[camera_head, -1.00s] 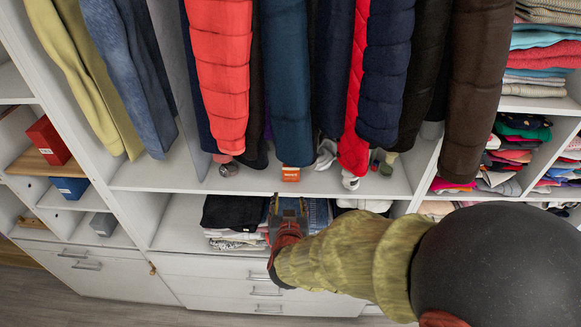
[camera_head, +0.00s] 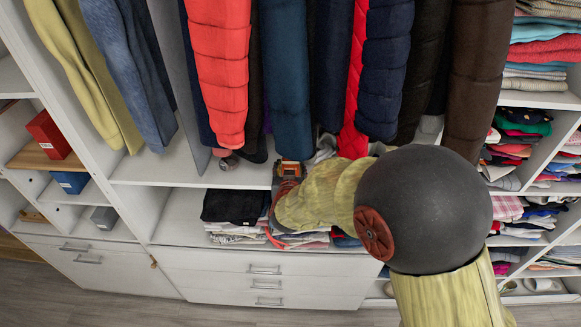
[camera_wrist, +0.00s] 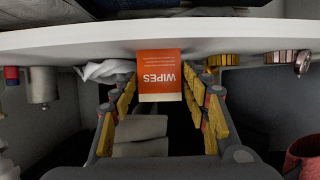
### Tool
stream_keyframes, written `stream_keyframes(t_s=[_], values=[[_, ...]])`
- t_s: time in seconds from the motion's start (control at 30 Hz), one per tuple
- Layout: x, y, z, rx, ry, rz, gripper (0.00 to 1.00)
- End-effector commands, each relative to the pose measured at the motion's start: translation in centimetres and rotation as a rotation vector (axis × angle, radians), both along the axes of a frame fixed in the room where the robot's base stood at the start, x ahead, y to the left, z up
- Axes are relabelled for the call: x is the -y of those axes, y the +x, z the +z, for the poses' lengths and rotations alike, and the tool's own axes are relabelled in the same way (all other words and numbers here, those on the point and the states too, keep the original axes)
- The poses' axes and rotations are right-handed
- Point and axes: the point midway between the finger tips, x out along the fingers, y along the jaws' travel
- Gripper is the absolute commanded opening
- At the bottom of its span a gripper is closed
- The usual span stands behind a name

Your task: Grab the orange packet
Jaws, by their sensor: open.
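The orange packet (camera_wrist: 159,72), with white "WIPES" lettering that reads upside down, is at the front edge of the white shelf in the wrist view. My gripper (camera_wrist: 158,92) is open, with yellow-padded fingers to the left and right of the packet. The packet shows between the fingertips, with gaps visible on both sides. In the head view, my gripper (camera_head: 287,168) is at the shelf edge below the hanging clothes, and it mostly hides the packet there.
The white shelf (camera_wrist: 230,33) runs across the wrist view. A metal container (camera_wrist: 40,88) and a white cloth (camera_wrist: 104,71) are left of the packet, and gold round items (camera_wrist: 222,59) are right. Jackets (camera_head: 288,80) hang just above; folded clothes (camera_head: 236,206) lie below.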

Motion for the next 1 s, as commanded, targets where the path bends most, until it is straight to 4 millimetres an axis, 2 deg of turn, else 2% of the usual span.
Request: stream_keyframes(t_s=[0.13,0.4,0.87,1.0], values=[[0.09,1.32,-0.43,-0.001,0.000,-0.001,0.46],[0.05,1.49,-0.47,0.000,0.001,0.000,0.46],[0.05,1.47,-0.47,0.000,0.000,0.000,0.20],[0.05,1.48,-0.46,0.000,0.000,0.000,0.19]])
